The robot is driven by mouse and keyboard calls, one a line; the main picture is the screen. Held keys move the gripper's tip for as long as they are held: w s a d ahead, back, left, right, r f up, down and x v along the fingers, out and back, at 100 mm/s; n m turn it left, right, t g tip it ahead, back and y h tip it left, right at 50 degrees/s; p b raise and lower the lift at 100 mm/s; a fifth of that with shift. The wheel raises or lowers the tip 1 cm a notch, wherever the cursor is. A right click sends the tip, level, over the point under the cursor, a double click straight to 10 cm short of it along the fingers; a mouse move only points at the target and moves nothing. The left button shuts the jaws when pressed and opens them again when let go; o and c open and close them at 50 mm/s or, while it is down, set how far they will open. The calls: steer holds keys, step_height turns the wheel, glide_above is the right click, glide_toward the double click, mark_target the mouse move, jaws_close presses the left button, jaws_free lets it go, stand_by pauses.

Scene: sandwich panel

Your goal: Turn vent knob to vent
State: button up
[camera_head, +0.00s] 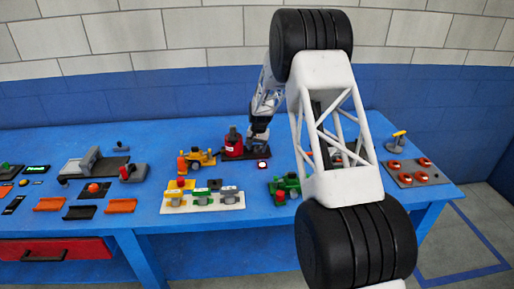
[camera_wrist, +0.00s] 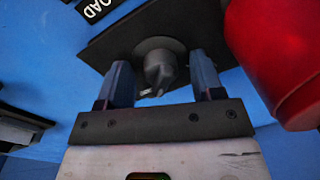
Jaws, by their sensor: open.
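The vent knob (camera_wrist: 160,66) is a grey round knob with a raised grip, on a dark plate (camera_wrist: 112,46). In the wrist view it sits between the two fingers of my gripper (camera_wrist: 160,64). The fingers are open, one on each side of the knob, with gaps showing; I cannot tell whether either touches it. In the head view my gripper (camera_head: 259,136) is low over the table, just right of a red canister (camera_head: 233,145). The knob is hidden there behind my gripper. The red canister also fills the right of the wrist view (camera_wrist: 278,55).
A small round button (camera_head: 263,165) lies in front of my gripper. A white board (camera_head: 178,207) with valves is at front. My arm hides part of the right side.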

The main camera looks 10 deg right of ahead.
steer(key=c, duration=0.9)
steer(key=shift+n, duration=0.5)
steer(key=n, duration=0.3)
steer(key=shift+n, duration=0.4)
steer(key=n, duration=0.4)
steer(key=shift+r+g, duration=0.1)
steer(key=shift+g, duration=0.2)
steer(key=n, duration=0.5)
steer(key=shift+w+a, duration=0.1)
steer(key=n, duration=0.4)
steer(key=shift+h, duration=0.3)
